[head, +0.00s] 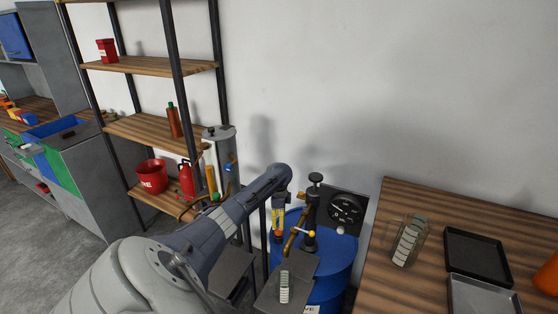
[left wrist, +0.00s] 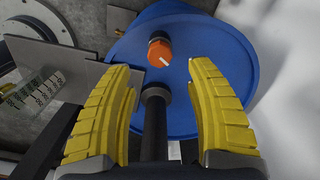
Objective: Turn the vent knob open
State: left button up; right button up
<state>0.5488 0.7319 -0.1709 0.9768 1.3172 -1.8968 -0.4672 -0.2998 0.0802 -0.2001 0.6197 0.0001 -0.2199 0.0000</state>
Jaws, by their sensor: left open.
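The vent knob (left wrist: 160,52) is orange with a white mark and sits on a black stem on the blue drum top (left wrist: 215,55). In the left wrist view it shows between and beyond my left gripper's fingertips (left wrist: 161,66), with no contact visible. My left gripper (head: 279,215) is open, its yellow fingers pointing down over the blue drum (head: 335,285) in the head view. The fingers and arm hide much of the knob's area there. My right gripper is not in view.
A black hand pump (head: 312,210) with brass pipe rises beside the left gripper. A gauge panel (head: 346,208) stands behind the drum. Grey plates (head: 284,268) stand in front. A wooden table (head: 400,215) with trays (head: 476,257) is at right, shelves (head: 150,130) at left.

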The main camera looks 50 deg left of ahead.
aim_at(279, 230)
pick_arm(q)
jog(key=shift+r, duration=2.6)
